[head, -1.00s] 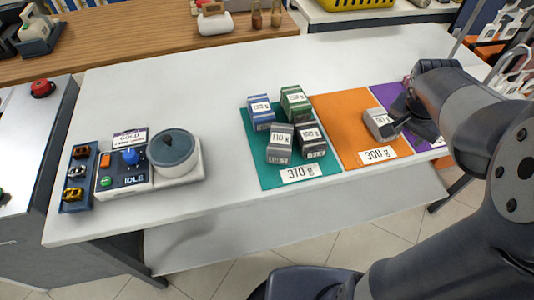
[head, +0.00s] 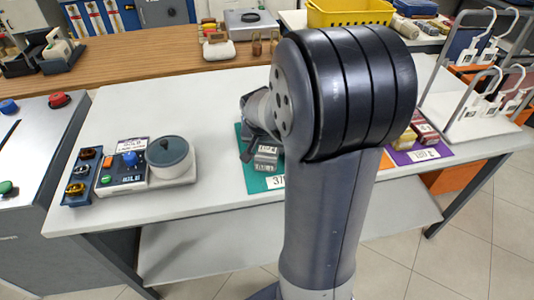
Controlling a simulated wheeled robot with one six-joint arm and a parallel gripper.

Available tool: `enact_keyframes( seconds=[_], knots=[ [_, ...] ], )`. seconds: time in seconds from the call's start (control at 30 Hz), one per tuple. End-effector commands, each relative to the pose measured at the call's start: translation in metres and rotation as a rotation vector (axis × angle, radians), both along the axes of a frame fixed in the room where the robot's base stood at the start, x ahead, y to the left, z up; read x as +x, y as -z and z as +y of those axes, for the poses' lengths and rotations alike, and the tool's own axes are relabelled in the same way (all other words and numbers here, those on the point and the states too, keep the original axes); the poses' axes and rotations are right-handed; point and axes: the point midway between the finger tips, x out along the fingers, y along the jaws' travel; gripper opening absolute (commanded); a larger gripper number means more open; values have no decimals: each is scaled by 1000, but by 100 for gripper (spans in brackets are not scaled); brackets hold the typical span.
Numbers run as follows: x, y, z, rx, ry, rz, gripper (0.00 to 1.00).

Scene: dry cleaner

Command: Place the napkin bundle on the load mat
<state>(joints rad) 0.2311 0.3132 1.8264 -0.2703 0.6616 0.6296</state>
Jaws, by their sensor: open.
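My gripper (head: 250,146) is open over the teal mat (head: 256,184), close beside grey labelled bundles (head: 266,156). I cannot tell whether it touches them. My arm hides the rest of the teal mat, the other bundles there and nearly all of the orange mat. A purple mat (head: 420,155) shows right of my arm, with a yellow bundle (head: 404,140) and a red bundle (head: 425,131) on it. I cannot tell which bundle is the napkin bundle, or which mat is the load mat.
A control panel (head: 122,174) and a round-lidded device (head: 169,158) stand on the white table's left. A rack with white hangers (head: 490,95) stands at the right. A yellow basket (head: 350,12) is at the back. The table behind the device is clear.

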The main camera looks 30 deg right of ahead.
Motion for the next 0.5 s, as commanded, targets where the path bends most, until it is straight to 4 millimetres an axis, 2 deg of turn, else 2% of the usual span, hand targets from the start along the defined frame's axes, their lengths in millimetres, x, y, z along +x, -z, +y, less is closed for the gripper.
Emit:
enact_keyframes(
  seconds=[0.2, 0.5],
  knots=[
    [9, 28, -6, 1, -1, 3, 62],
    [11, 33, -8, 0, -1, 1, 62]
  ],
)
